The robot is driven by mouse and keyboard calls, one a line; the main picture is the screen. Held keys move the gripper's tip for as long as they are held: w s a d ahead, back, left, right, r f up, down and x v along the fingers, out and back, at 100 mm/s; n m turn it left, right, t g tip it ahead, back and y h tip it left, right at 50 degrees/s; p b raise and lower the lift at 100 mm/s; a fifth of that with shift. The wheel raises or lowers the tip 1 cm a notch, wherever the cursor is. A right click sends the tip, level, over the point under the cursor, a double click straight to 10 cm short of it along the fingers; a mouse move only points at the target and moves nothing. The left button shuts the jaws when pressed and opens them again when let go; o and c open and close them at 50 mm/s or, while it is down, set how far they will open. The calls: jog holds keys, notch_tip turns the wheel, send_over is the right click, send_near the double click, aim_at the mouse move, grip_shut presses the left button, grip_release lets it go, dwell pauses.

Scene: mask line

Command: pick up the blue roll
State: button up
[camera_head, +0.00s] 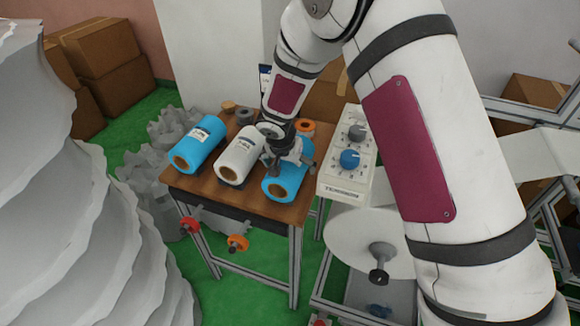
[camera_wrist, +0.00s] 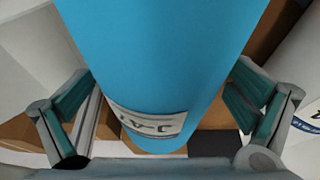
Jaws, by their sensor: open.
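Two blue rolls with white labels lie on a small wooden table (camera_head: 213,188). One blue roll (camera_head: 205,138) is at the table's left. The other blue roll (camera_head: 283,186) is at the right, partly hidden under my gripper (camera_head: 284,160). In the wrist view this blue roll (camera_wrist: 160,55) fills the middle, its label near the bottom. My gripper (camera_wrist: 160,95) is open, with one finger on each side of the roll. Contact between fingers and roll cannot be told.
A white roll (camera_head: 238,158) lies between the blue rolls, close to my gripper's left. A white control box (camera_head: 347,165) with knobs stands right of the table. Orange and grey rings sit behind the rolls. A large white pleated stack (camera_head: 80,200) stands at left.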

jog(key=c, duration=1.5)
jog(key=shift+r, duration=0.1)
notch_tip(320, 180, up, 10)
jog(key=shift+f, duration=0.1)
